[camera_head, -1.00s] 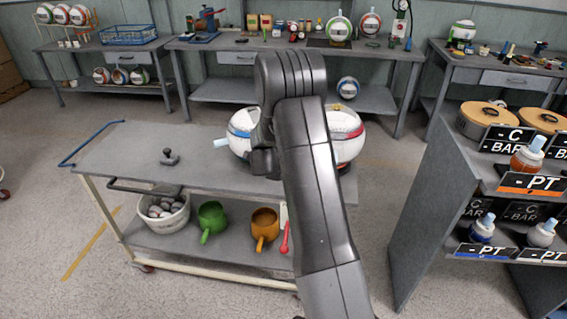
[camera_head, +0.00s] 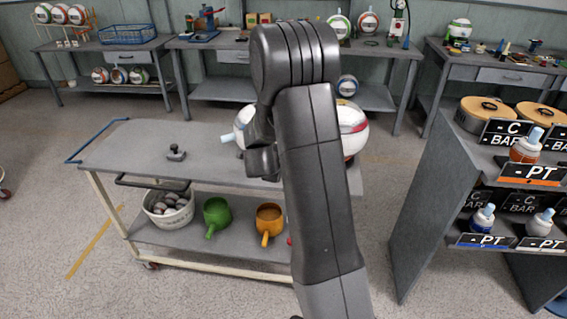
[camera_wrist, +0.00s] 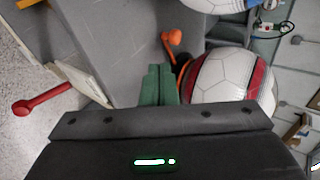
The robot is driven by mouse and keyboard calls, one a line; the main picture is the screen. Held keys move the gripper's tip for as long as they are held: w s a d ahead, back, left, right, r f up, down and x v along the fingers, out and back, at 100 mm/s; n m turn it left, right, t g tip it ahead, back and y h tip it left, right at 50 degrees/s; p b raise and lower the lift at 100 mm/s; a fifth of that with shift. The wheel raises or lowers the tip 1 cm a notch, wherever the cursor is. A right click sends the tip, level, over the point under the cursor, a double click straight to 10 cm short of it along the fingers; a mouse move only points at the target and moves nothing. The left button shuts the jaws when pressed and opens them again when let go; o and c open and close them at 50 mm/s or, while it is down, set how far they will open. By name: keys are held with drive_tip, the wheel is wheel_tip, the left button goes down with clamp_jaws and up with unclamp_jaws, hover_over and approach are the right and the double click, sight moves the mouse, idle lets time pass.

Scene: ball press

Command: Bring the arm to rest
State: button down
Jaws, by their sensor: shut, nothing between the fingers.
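My arm rises through the middle of the head view and hides part of the cart behind it. My gripper is out of sight in the head view. In the wrist view my gripper (camera_wrist: 158,86) shows as two green fingers pressed together, with nothing between them. Beside the fingers in that view is a white and red ball (camera_wrist: 230,82); I cannot tell whether they touch. The same ball (camera_head: 353,130) shows right of my arm in the head view, on the grey cart top (camera_head: 120,155).
The cart's lower shelf holds a white bucket (camera_head: 167,212), a green pot (camera_head: 215,212) and an orange pot (camera_head: 269,220). A small dark handle (camera_head: 176,153) lies on the cart top. A labelled shelf unit (camera_head: 440,190) stands at right.

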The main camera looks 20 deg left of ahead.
drive_tip(key=shift+v, duration=1.35)
drive_tip(key=shift+d, duration=0.1)
